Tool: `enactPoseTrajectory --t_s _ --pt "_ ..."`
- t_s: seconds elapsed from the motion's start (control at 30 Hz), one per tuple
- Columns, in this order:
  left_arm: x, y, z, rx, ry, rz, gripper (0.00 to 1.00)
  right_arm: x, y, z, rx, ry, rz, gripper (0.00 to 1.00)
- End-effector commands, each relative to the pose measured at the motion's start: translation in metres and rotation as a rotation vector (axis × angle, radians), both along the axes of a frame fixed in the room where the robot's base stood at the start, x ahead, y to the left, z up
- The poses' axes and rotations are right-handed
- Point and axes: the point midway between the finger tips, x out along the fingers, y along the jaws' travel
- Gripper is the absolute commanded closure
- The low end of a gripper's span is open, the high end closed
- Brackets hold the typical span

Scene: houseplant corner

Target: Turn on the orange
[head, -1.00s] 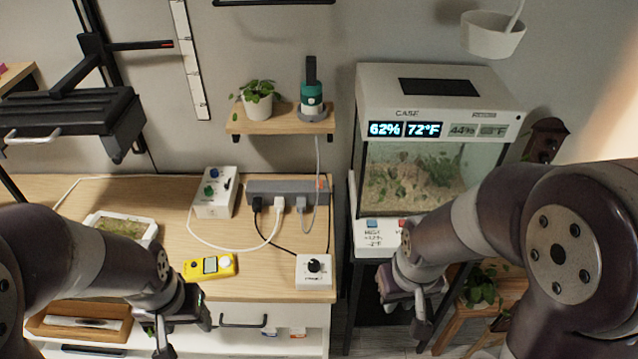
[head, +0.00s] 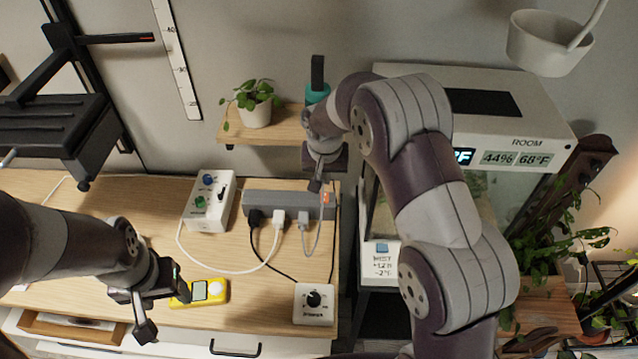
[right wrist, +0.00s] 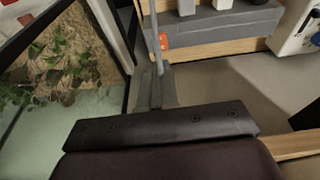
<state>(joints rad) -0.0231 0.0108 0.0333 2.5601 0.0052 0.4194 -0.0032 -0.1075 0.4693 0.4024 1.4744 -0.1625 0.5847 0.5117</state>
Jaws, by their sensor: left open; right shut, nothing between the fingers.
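The orange switch (head: 326,198) is at the right end of the grey power strip (head: 270,203) on the wooden desk. It also shows in the right wrist view (right wrist: 164,40), at the strip's end; I cannot tell its on or off position. My right gripper (head: 316,184) is shut and empty, pointing down just above the switch in the head view. I cannot make out any contact. In the right wrist view its fingers (right wrist: 157,85) point towards the switch. My left gripper (head: 164,308) is open and empty at the desk's front, close to the yellow meter (head: 205,291).
Black, white and grey plugs (head: 278,217) sit in the strip. A white box with knobs (head: 209,203) stands to its left, a white dial box (head: 313,303) in front. A shelf (head: 285,127) with a potted plant is above. The glass tank (right wrist: 60,70) is beside my right gripper.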

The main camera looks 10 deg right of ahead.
Motion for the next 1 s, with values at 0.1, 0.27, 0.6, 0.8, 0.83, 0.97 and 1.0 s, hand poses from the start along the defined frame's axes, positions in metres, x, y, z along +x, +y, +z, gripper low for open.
enactPoseTrajectory --t_s 0.1,0.27,0.6,0.8,0.83,0.97,1.0 --pt "0.0 0.0 0.0 0.0 0.0 0.0 0.41 0.0 0.0 0.001 0.001 -0.003 -0.005 1.0" --pt "0.0 0.0 0.0 0.0 0.0 0.0 0.41 0.0 0.0 0.001 0.001 -0.002 -0.004 1.0" --pt "0.0 0.0 0.011 0.0 0.0 0.0 0.41 0.01 -0.003 -0.044 0.001 0.001 -0.003 1.0" --pt "0.0 0.0 0.016 0.0 0.0 0.0 0.41 0.018 -0.006 -0.078 0.002 0.0 -0.003 1.0" --pt "0.0 0.0 0.017 0.0 0.0 0.0 0.41 0.019 -0.006 -0.082 0.002 0.0 -0.003 1.0" --pt "0.0 0.0 0.018 0.0 0.0 0.0 0.41 0.022 -0.006 -0.093 0.001 -0.001 -0.002 1.0" --pt "0.0 0.0 0.018 0.0 0.0 0.0 0.41 0.022 -0.006 -0.095 0.002 -0.003 -0.001 1.0"
